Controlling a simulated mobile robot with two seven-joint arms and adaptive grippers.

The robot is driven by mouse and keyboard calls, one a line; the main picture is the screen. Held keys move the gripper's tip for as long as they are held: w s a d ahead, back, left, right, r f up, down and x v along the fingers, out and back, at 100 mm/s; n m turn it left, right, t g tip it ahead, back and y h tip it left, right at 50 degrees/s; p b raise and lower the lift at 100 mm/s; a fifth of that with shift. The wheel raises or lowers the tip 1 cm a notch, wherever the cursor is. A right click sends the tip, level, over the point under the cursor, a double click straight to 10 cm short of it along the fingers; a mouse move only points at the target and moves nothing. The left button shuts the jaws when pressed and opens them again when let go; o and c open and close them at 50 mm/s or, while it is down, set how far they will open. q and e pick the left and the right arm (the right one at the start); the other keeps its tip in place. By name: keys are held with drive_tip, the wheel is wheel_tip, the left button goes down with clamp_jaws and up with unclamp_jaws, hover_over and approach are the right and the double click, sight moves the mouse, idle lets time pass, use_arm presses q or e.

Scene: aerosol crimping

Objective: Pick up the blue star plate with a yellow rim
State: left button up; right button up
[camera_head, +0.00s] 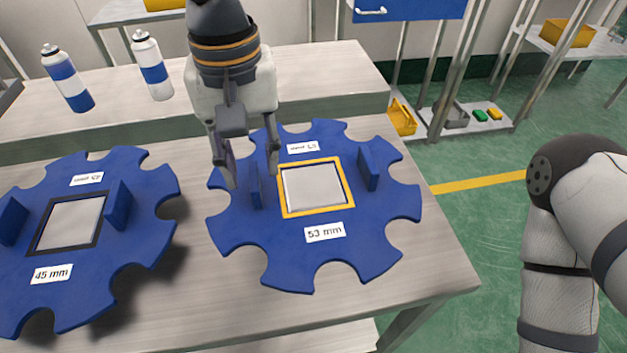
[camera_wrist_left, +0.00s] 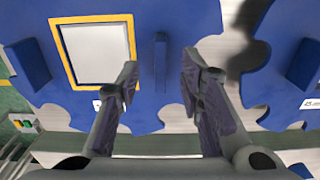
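The blue star plate with a yellow rim (camera_head: 313,262) lies on the table, with a yellow frame around a pale square and a "53 mm" label. Two upright blue tabs stand on it, one on each side of the frame. My left gripper (camera_head: 249,172) is open above the plate, with its fingers on either side of the left tab (camera_head: 256,188). In the left wrist view the tab (camera_wrist_left: 160,62) shows between the spread fingers, with a gap on each side. My right arm shows at the right, but its gripper is out of view.
A second blue star plate (camera_head: 135,235) with a black rim and a "45 mm" label lies to the left. Two blue-and-white spray cans (camera_head: 68,78) (camera_head: 152,66) stand on the raised shelf behind. The table's right edge is close to the yellow-rimmed plate.

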sight(254, 174)
use_arm(q)
drive_tip(key=f, duration=0.4)
drive_tip(key=shift+w+a+f+b, duration=0.15)
drive_tip(key=shift+w+f+b, duration=0.05)
drive_tip(key=shift+w+b, duration=0.1)
clamp_jaws()
use_arm(e)
drive_tip(key=shift+s+f, duration=0.35)
drive_tip(key=shift+f, duration=0.1)
use_arm(q)
drive_tip(key=shift+r, duration=0.1)
drive_tip(key=shift+r, duration=0.25)
wheel_tip(254, 174, up, 3)
drive_tip(key=shift+r+p, duration=0.1)
drive_tip(key=shift+p, duration=0.25)
drive_tip(key=s+a+r+p, duration=0.1)
drive_tip(key=s+r+p, duration=0.1)
drive_tip(key=s+r, duration=0.2)
drive_tip(key=s+a+r+p, duration=0.1)
drive_tip(key=s+r, duration=0.4)
drive_tip(key=s, duration=0.5)
drive_tip(key=shift+p, duration=0.55)
use_arm(e)
drive_tip(key=w+r+t, duration=0.2)
drive_tip(key=w+r, duration=0.3)
drive_tip(key=r, duration=0.1)
drive_tip(key=shift+w, duration=0.4)
